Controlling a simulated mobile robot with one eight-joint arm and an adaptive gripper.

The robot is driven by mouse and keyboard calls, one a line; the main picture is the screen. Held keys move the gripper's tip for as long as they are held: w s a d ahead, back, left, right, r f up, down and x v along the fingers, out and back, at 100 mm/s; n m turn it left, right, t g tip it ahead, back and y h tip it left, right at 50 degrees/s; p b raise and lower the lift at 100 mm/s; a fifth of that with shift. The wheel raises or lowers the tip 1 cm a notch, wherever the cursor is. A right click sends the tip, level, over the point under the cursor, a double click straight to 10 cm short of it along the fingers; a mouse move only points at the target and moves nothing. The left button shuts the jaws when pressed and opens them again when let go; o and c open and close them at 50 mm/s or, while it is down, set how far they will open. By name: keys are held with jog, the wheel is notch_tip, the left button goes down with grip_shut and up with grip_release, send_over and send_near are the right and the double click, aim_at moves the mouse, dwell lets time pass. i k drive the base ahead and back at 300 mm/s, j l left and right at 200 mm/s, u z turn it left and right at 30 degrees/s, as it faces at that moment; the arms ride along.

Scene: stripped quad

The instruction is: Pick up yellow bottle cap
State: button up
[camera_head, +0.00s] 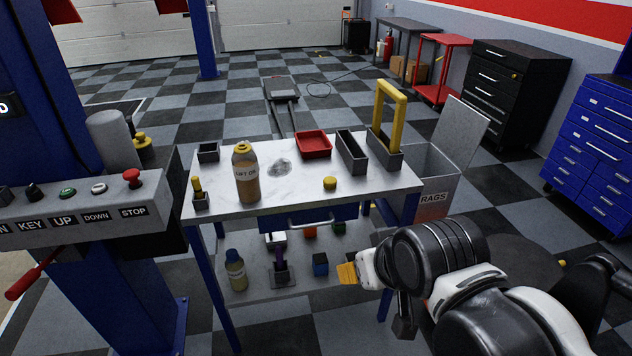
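A small round yellow bottle cap (330,183) lies on the white top of the workbench (300,192), near its front edge and right of the middle. A brown bottle labelled "LIFT OIL" (247,180) stands upright to its left, with a yellow top. My gripper (350,273) is in front of the bench, lower in the picture and slightly right of the cap, clearly apart from it. My arm comes in from the lower right. The finger spacing does not show, so I cannot tell whether it is open.
A red tray (313,144), a long dark bin (351,152) and a dark bin with a tall yellow handle (386,150) stand along the back and right of the bench. The bench top around the cap is clear. A rag bin (432,180) stands at right.

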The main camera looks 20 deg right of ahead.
aim_at(330, 183)
jog(key=i+l+u, duration=0.15)
jog(key=i+l, duration=0.2)
jog(key=i+l+u, duration=0.2)
jog(key=l, duration=0.25)
jog(key=i+l+u, duration=0.15)
jog(key=i+l, duration=0.2)
jog(key=l, duration=0.1)
